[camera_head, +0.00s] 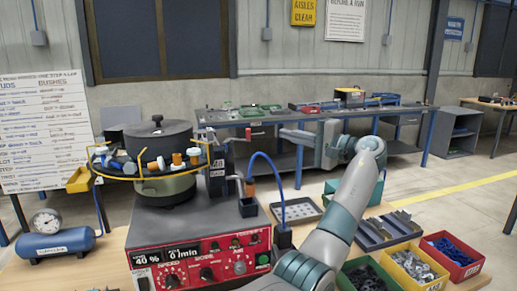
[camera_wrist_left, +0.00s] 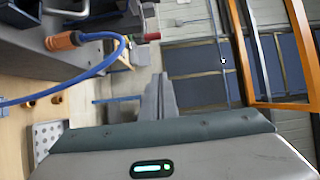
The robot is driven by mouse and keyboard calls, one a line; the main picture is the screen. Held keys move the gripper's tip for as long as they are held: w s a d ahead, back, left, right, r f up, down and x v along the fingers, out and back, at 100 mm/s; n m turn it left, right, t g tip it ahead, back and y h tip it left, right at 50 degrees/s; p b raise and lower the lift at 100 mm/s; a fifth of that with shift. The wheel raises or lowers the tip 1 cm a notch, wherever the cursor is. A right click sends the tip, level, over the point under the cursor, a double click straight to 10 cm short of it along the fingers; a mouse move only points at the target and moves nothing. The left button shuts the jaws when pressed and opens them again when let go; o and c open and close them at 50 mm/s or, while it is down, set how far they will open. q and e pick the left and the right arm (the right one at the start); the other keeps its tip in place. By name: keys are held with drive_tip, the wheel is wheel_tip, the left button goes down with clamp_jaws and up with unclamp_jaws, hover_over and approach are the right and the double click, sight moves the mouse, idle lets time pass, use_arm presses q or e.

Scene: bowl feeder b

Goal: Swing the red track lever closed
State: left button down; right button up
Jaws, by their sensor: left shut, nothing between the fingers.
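The bowl feeder (camera_head: 165,185) stands on a red control box (camera_head: 205,262) on the wooden bench. A small red tip (camera_wrist_left: 152,37) on a dark bar shows beyond my fingers in the left wrist view; it looks like the red track lever's end. My left gripper (camera_head: 284,134) is shut and empty, pointing left, to the right of the upright. Its closed fingers (camera_wrist_left: 161,97) show apart from the red tip. My right gripper is out of view.
A blue cable with an orange connector (camera_head: 250,187) arches near the track's end. Green, yellow and red parts bins (camera_head: 455,255) and a grey slotted tray (camera_head: 388,230) stand at right. A blue air tank (camera_head: 55,245) stands left.

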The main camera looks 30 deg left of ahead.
use_arm(q)
drive_tip(key=shift+f, duration=0.15)
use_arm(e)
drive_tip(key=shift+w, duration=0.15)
use_arm(q)
drive_tip(key=shift+a, duration=0.1)
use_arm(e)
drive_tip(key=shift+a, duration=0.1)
